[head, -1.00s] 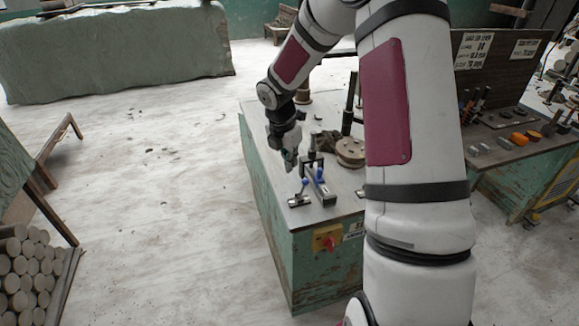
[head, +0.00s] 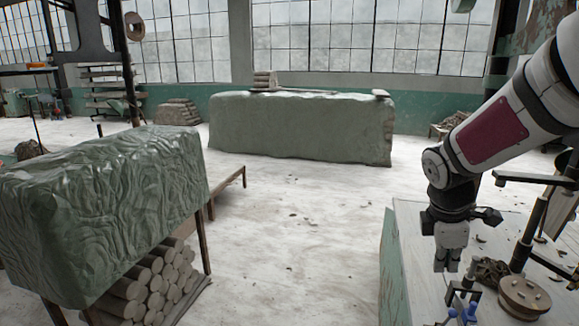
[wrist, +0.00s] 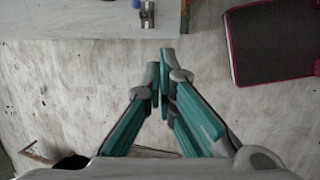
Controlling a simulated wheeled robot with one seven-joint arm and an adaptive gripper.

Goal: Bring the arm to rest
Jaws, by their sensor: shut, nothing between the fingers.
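My gripper (head: 447,262) is at the right of the head view, fingers pointing down, at the left part of the green-sided workbench (head: 395,262). In the wrist view its two teal fingers (wrist: 162,88) are together and empty. Pale floor shows behind the fingers, and the bench edge (wrist: 85,26) lies at the top of that view. The upper arm slopes down from the upper right of the head view to the wrist.
Close to the gripper are a blue-handled clamp (head: 460,310), a round wheel-like disc (head: 524,298) and a black stand (head: 528,235). A draped green block (head: 110,205) stands above stacked clay logs (head: 150,290). The floor (head: 300,240) between is largely clear.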

